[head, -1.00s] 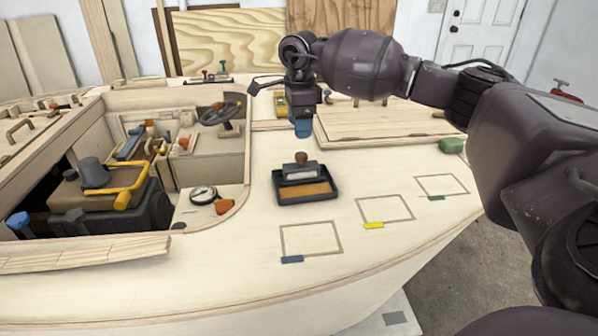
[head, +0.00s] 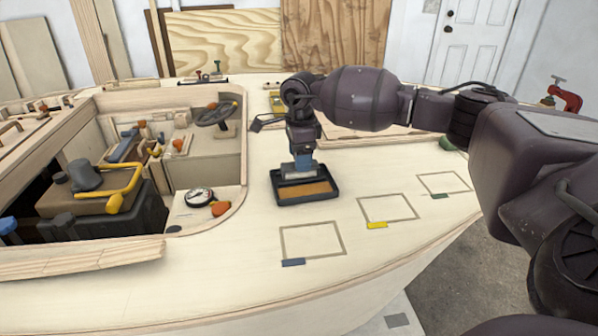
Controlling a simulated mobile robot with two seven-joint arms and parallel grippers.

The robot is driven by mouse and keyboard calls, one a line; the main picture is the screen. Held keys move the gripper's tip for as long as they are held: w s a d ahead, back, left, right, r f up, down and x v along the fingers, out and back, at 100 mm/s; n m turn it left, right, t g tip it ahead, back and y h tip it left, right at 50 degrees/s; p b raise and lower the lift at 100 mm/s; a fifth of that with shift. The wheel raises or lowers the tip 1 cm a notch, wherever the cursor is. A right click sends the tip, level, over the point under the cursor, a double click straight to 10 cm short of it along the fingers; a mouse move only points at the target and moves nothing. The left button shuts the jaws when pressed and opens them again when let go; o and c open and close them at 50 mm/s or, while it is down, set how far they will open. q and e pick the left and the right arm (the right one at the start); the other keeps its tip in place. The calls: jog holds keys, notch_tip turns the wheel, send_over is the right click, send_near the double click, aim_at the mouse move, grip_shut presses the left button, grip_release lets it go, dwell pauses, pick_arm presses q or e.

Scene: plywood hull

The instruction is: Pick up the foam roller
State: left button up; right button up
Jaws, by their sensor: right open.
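The foam roller (head: 300,174) sits at the back of a black tray (head: 306,201) with an orange-brown bottom, on the pale plywood deck. Only a light strip of the roller shows; its wooden knob is hidden behind my right gripper. My right gripper (head: 298,167) points straight down over the roller, its blue-grey fingers at the height of the knob. It is open; the picture does not show whether the fingers touch the knob. My left gripper is not in view.
A round gauge (head: 199,196) and an orange object (head: 220,209) lie to the left by the open cockpit. The front deck is clear.

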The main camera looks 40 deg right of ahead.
jog(key=c, duration=0.8)
jog(key=shift+c, duration=1.1)
jog(key=shift+r, duration=0.1)
jog(key=shift+c, duration=0.3)
notch_tip(320, 180, up, 20)
jog(key=p, duration=0.3)
